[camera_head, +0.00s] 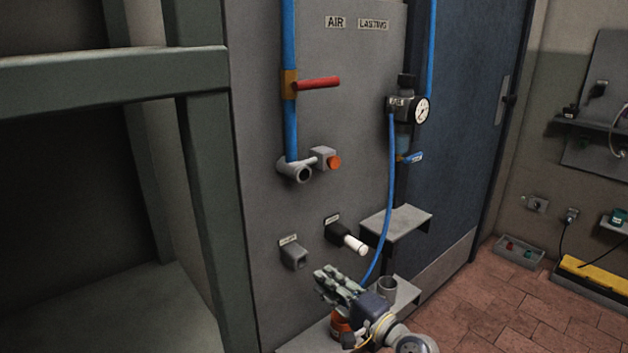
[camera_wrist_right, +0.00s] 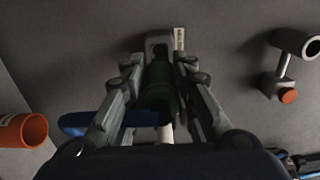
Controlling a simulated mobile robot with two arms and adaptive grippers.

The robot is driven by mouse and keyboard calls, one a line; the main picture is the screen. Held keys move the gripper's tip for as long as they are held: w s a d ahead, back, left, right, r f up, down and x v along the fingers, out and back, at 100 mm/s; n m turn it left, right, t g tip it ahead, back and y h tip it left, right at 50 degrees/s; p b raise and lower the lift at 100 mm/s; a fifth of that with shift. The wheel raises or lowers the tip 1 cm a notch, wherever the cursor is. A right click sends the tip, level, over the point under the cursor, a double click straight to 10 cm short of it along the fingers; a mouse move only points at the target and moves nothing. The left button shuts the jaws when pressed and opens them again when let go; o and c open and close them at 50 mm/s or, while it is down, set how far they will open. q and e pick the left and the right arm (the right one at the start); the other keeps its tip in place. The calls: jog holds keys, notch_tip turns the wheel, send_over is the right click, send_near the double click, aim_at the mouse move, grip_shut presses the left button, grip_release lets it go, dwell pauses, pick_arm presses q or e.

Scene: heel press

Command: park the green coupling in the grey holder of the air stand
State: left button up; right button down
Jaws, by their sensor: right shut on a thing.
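The green coupling (camera_wrist_right: 163,98) is between the fingers of my right gripper (camera_wrist_right: 160,92) in the right wrist view, dark and partly shaded. The right gripper also shows in the head view (camera_head: 336,284), below and right of the grey holder (camera_head: 293,255), its fingers pointing up and left; there the coupling is hidden. The grey holder is a small labelled block on the air stand (camera_head: 270,110). In the wrist view the holder (camera_wrist_right: 159,43) lies straight ahead of the coupling. Whether they touch, I cannot tell. My left gripper is not in view.
A black holder with a white cylinder (camera_head: 355,244) sits right of the grey holder. A blue hose (camera_head: 386,190) hangs down from the gauge unit to behind the right gripper. A grey cup (camera_head: 387,287) and an orange container (camera_head: 340,322) are close to the gripper.

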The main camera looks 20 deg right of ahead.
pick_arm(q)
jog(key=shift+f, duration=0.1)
pick_arm(e)
jog(key=shift+x, duration=1.7)
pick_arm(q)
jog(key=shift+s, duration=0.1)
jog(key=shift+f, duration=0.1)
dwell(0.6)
pick_arm(e)
jog(key=shift+w+a, duration=0.1)
jog(key=shift+w, duration=0.1)
jog(key=shift+x, duration=1.25)
